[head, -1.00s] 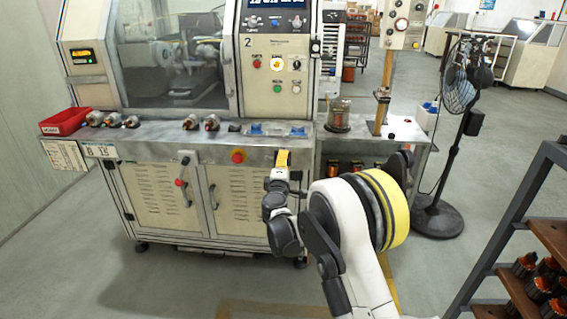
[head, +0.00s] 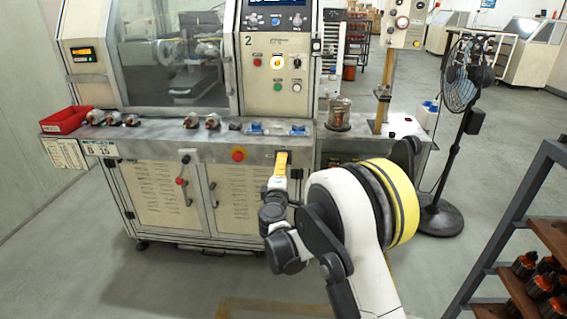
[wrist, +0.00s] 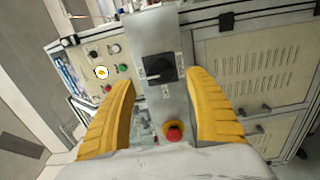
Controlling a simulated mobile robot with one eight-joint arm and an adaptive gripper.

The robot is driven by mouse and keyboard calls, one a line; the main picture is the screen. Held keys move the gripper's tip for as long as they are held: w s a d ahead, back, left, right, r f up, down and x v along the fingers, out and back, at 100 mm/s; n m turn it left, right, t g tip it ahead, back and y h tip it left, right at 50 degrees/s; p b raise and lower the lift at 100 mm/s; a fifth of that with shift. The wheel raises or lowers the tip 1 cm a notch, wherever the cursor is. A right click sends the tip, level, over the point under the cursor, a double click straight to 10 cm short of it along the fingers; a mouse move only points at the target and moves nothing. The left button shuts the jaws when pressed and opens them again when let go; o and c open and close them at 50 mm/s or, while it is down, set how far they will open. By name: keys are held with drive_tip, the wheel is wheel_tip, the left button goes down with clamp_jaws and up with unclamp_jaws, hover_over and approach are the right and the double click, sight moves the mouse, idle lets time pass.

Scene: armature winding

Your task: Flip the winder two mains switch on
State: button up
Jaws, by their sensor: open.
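Winder two (head: 277,70) is the cream machine marked "2". In the wrist view, a black rotary switch (wrist: 160,68) sits on a grey box with small white labels; I cannot read its setting. My gripper (wrist: 161,80) is open, its two yellow fingers on either side of the switch in that view, with no visible contact. In the head view, my gripper (head: 282,157) is at the front edge of the machine's bench, right of the red stop button (head: 238,155). The switch is hidden behind the gripper there. The red button also shows in the wrist view (wrist: 173,132).
A red tray (head: 66,120) and several small motor parts lie on the bench (head: 160,130). A red-knobbed lever (head: 180,182) is on the cabinet door. A black fan (head: 458,90) stands right, and a shelf rack (head: 520,210) is at near right. Floor in front is clear.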

drive_tip(key=s, duration=0.6)
drive_tip(key=shift+s, duration=0.25)
drive_tip(key=shift+r, duration=0.1)
drive_tip(key=s+d+r+m+g+h, duration=0.1)
drive_tip(key=s+d+r+m+g, duration=0.2)
drive_tip(key=d, duration=0.4)
drive_tip(key=s+d+r+m+g+h, duration=0.1)
drive_tip(key=s+d+r+m, duration=0.3)
drive_tip(key=d, duration=0.3)
drive_tip(key=s+d+r+m+g+h, duration=0.2)
drive_tip(key=s+d+m, duration=0.1)
drive_tip(key=s+d, duration=0.3)
drive_tip(key=s+d+f+m+g+y, duration=0.2)
drive_tip(key=s+m, duration=0.1)
drive_tip(key=s, duration=1)
drive_tip(key=s+d+f+m+g+y, duration=0.2)
drive_tip(key=s+f+m+g, duration=0.1)
drive_tip(key=s, duration=1)
drive_tip(key=shift+d+m+y, duration=0.3)
drive_tip(key=shift+d+m, duration=0.05)
drive_tip(key=shift+m, duration=0.35)
